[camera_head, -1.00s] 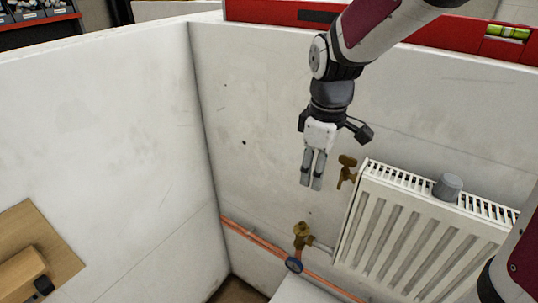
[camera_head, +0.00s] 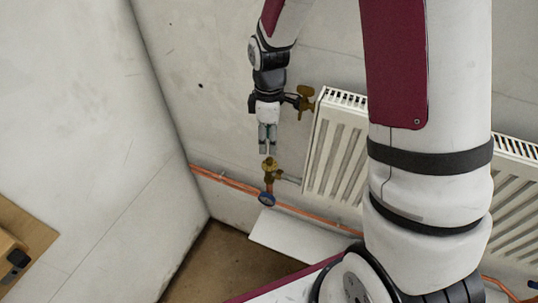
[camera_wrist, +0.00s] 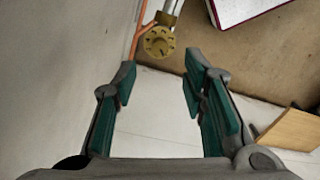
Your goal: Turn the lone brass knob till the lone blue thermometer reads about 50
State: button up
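A round brass knob (camera_head: 269,164) sits on top of a valve on the copper pipe beside the radiator's lower left corner. In the wrist view the knob (camera_wrist: 158,42) shows its round face just beyond my fingertips, apart from them. A blue-rimmed thermometer (camera_head: 266,199) hangs just below the valve; its reading is too small to make out. My gripper (camera_head: 267,150) points down just above the knob. In the wrist view my gripper (camera_wrist: 160,80) has its green-padded fingers spread, with nothing between them.
A white radiator (camera_head: 335,150) stands right of the valve, partly hidden by my arm. Copper pipes (camera_head: 225,180) run low along the wall. A wooden board (camera_head: 25,232) is at the left.

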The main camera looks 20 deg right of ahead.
aim_at(269, 159)
notch_tip(269, 159, down, 7)
jog(key=shift+f, duration=0.1)
jog(key=shift+c, duration=0.3)
grip_shut()
